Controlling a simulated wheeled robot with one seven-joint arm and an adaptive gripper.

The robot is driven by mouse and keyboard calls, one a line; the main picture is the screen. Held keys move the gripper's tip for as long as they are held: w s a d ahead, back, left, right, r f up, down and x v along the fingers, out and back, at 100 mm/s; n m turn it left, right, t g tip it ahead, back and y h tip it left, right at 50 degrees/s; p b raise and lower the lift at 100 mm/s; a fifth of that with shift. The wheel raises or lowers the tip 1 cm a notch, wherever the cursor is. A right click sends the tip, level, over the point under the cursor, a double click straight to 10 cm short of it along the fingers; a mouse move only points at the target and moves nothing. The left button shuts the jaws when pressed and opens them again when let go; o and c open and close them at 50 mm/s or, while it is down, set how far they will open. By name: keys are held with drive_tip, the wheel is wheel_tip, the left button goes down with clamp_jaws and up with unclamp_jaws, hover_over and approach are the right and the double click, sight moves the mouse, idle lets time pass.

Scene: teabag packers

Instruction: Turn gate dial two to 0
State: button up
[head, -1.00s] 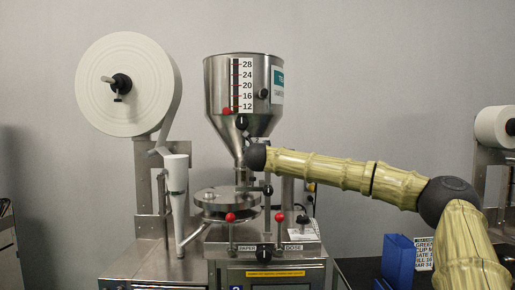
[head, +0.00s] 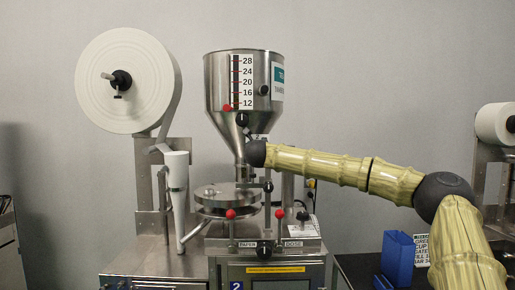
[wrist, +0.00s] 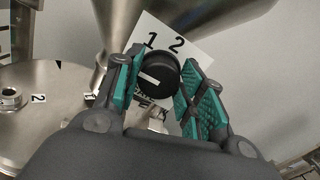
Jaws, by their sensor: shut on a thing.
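In the wrist view a round black dial (wrist: 158,76) with a white pointer mark sits on a white plate (wrist: 198,53). The numbers 1 and 2 show above the dial. The pointer mark is on the dial's left part; the number it meets is hidden or unclear. My gripper (wrist: 160,84) is shut on the dial, a teal pad on each side. In the head view my wrist is in front of the lower end of the steel hopper (head: 226,85), and my fingers and the dial cannot be made out.
A round steel turntable (head: 220,192) is below left of my wrist; red-knobbed levers (head: 231,214) stand in front. A white paper roll (head: 125,70) is at upper left. A blue bin (head: 397,255) stands right, below my arm. Space above my forearm is clear.

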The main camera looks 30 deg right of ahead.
drive_tip(key=shift+n, duration=0.3)
drive_tip(key=shift+a+f+n+p, duration=0.15)
drive_tip(key=shift+n+p, duration=0.7)
drive_tip(key=shift+n, duration=3.45)
drive_tip(key=shift+d+f+n+p, duration=0.15)
drive_tip(key=shift+n+p, duration=0.65)
drive_tip(key=shift+n, duration=3.5)
drive_tip(key=shift+a+f, duration=0.1)
drive_tip(key=o, duration=1)
drive_tip(key=v, duration=1.2)
